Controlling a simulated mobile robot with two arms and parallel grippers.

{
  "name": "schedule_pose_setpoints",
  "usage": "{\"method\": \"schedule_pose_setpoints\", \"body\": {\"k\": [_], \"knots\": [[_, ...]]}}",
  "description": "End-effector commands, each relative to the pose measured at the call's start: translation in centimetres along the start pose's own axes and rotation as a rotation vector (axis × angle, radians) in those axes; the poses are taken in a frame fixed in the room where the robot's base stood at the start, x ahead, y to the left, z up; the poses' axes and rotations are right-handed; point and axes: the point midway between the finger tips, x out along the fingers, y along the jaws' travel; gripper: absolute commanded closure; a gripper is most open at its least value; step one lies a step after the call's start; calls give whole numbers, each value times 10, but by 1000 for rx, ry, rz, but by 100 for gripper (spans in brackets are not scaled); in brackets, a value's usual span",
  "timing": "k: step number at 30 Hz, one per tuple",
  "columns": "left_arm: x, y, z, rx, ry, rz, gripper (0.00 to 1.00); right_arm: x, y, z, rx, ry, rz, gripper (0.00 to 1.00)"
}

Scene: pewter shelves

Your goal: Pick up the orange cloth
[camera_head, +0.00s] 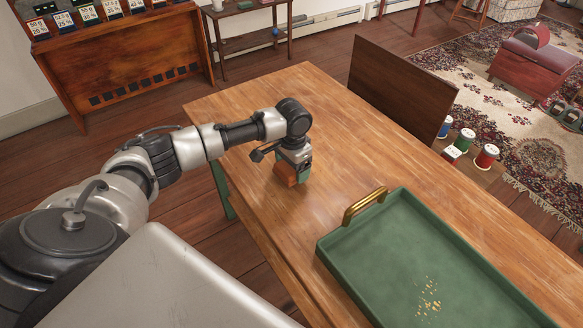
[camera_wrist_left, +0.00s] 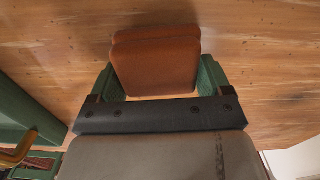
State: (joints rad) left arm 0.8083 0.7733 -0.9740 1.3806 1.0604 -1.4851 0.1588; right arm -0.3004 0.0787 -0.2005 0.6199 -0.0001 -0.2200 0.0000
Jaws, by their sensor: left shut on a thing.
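The orange cloth (camera_head: 287,175) is a small folded, rust-orange pad on the wooden table, below my left gripper (camera_head: 294,168). In the left wrist view the cloth (camera_wrist_left: 156,62) shows as stacked layers between the two green fingers of the left gripper (camera_wrist_left: 157,80). The fingers are shut on its sides. I cannot tell whether the cloth is lifted off the table. My right gripper is not in view.
A green tray (camera_head: 352,244) with a brass handle (camera_head: 363,206) and some yellow crumbs lies at the table's right. The wooden table (camera_head: 330,110) is bare around the gripper.

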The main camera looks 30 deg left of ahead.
Motion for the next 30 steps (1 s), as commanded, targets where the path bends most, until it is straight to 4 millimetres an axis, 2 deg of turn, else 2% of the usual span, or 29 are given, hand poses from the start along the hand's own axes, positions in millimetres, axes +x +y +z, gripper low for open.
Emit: {"method": "schedule_pose_setpoints", "body": {"k": [7, 9, 18, 24, 30], "knots": [[-39, 0, -1, 0, 5, -1, 44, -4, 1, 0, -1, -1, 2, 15], [-44, 16, -10, 5, 5, 3, 44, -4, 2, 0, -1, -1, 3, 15], [-80, 68, -39, 4, 4, 3, 44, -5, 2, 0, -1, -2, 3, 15], [-95, 90, -52, 2, 2, 1, 44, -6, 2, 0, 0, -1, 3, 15], [-102, 100, -57, -1, 1, 0, 44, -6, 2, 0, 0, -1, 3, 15]]}}
